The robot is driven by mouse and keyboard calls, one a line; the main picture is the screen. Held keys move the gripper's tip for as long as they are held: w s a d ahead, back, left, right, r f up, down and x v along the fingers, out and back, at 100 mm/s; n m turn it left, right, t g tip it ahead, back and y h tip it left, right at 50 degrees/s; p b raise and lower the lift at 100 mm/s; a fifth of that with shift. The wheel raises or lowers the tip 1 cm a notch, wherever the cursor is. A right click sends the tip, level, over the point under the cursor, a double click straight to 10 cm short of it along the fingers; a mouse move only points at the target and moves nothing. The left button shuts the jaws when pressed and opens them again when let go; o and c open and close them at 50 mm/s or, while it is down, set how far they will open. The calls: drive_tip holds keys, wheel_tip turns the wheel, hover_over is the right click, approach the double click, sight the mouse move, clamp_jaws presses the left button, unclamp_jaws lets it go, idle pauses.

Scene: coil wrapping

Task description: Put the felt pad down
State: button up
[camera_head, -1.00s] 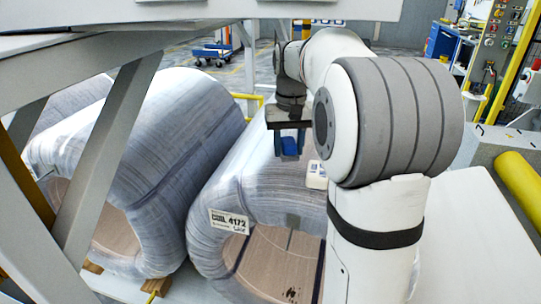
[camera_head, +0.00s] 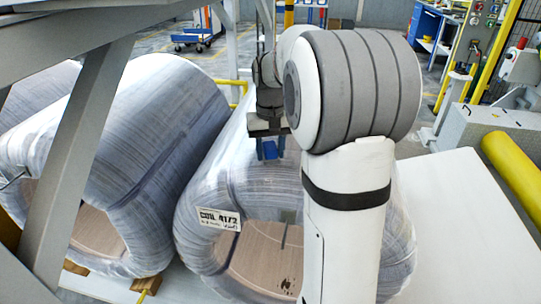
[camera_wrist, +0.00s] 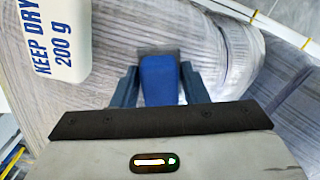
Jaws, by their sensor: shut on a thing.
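My gripper (camera_wrist: 160,87) is shut on the felt pad (camera_wrist: 158,80), seen as a blue block between two dark blue fingers. A dark grey edge shows at the block's far end. In the head view my gripper (camera_head: 270,148) points down over the upper side of the wrapped coil (camera_head: 240,180) labelled COIL 4172. Whether the pad touches the film is not clear. A white KEEP DRY 200 g packet (camera_wrist: 62,40) lies on the coil wrap at the upper left of the wrist view. In the head view my arm hides part of the coil.
A second wrapped coil (camera_head: 150,130) stands close on the left, behind a grey slanted frame beam (camera_head: 85,150). A bare white surface (camera_head: 460,220) is at the right.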

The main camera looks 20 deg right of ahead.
sight(270, 146)
drive_tip(key=shift+f, duration=0.8)
drive_tip(key=shift+f, duration=0.1)
drive_tip(key=o, duration=1.1)
drive_tip(key=shift+c, duration=0.2)
wheel_tip(270, 146, up, 12)
drive_tip(key=shift+r+p, duration=0.15)
drive_tip(key=shift+p, duration=0.7)
drive_tip(key=shift+s+a, duration=0.1)
